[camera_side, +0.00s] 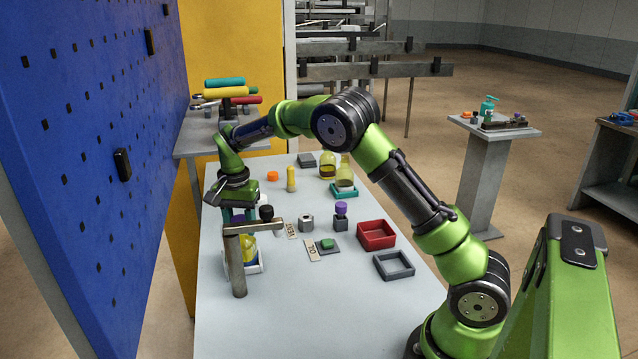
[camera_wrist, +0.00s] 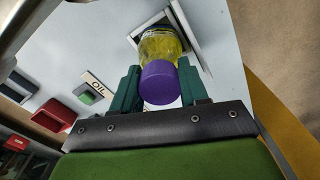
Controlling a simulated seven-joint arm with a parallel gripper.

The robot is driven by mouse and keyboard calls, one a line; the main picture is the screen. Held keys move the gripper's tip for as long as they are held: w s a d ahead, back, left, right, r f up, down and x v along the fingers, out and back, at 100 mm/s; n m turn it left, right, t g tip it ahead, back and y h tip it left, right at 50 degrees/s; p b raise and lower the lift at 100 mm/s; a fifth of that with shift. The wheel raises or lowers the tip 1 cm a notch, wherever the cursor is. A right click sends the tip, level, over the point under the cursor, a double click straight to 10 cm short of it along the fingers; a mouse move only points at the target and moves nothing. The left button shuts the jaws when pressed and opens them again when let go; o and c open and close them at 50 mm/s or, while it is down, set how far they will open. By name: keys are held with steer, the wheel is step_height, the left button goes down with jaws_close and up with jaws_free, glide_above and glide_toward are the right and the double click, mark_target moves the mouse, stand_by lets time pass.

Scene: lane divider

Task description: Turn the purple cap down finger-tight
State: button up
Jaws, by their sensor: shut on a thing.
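The purple cap (camera_wrist: 160,84) sits on the mouth of a clear jar (camera_wrist: 160,44) with yellow contents. My gripper (camera_wrist: 160,90) is shut on the cap, with one teal finger on each side of it. In the side view my gripper (camera_side: 238,214) points down over the jar (camera_side: 249,247), and only a little purple shows between the fingers. The jar stands in a white-rimmed holder (camera_side: 259,266). Part of the jar is hidden behind a grey post. The cap's thread and any gap below the cap cannot be seen.
The grey post (camera_side: 238,268) with a side bar (camera_side: 262,227) stands close in front of the jar. Nearby are a black-knobbed part (camera_side: 266,213), a hex nut (camera_side: 306,222), a purple-topped block (camera_side: 341,222), a green button (camera_side: 327,244) and a red tray (camera_side: 376,246). The table's front is clear.

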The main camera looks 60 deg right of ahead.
steer(key=shift+m, duration=0.8)
steer(key=o, duration=0.7)
steer(key=shift+c, duration=0.2)
steer(key=shift+n, duration=0.9)
steer(key=shift+n, duration=0.8)
